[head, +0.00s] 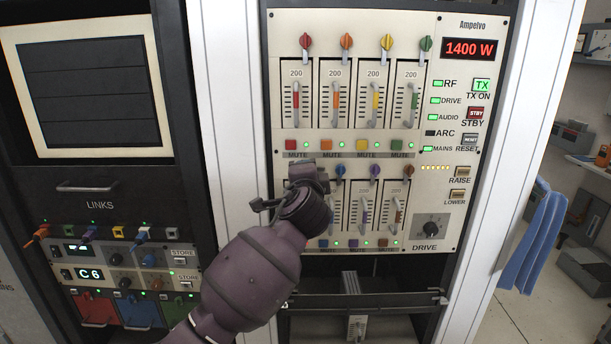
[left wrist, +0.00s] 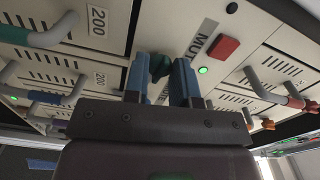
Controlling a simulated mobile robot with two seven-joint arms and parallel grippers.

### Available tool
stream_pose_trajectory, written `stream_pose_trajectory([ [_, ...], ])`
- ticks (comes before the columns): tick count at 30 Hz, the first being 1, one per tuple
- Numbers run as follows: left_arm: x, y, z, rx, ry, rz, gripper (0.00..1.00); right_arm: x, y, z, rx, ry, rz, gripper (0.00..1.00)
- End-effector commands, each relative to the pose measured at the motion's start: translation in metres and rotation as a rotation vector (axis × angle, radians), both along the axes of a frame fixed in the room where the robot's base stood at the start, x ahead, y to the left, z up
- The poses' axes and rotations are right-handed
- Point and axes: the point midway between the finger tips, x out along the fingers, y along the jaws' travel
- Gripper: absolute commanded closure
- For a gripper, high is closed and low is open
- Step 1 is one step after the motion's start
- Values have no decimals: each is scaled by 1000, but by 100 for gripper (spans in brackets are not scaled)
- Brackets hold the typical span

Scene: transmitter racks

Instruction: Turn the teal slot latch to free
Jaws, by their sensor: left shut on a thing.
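The teal slot latch (left wrist: 160,66) is a small dark teal knob between my left gripper's blue fingers in the left wrist view. My left gripper (left wrist: 162,82) is shut on it, with one finger on each side. In the head view my left gripper (head: 308,172) is at the first slot of the lower row on the Ampelvo panel (head: 462,205). There the gripper and wrist hide the latch and much of that slot. The latch's turn angle is hard to tell. My right gripper is not in view.
Blue (head: 340,170), purple (head: 376,170) and brown (head: 408,170) latches stand close to the right in the same row. A red mute button (left wrist: 222,47) is just beside the fingers. Slot handles stick out below. A links rack (head: 100,200) stands at left.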

Motion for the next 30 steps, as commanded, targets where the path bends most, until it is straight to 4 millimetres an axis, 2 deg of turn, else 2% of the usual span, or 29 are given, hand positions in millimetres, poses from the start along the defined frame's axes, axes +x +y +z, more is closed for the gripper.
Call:
stream_pose_trajectory([
  [10, 0, 0, -2, -120, 2, 1, 99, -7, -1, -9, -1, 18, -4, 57],
  [25, 0, 0, -1, -136, 3, 1, 99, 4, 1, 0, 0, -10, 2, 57],
  [26, 0, 0, -1, -136, 3, 1, 72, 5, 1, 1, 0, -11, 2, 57],
  [30, 0, 0, -1, -135, 2, 0, 51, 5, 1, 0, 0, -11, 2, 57],
])
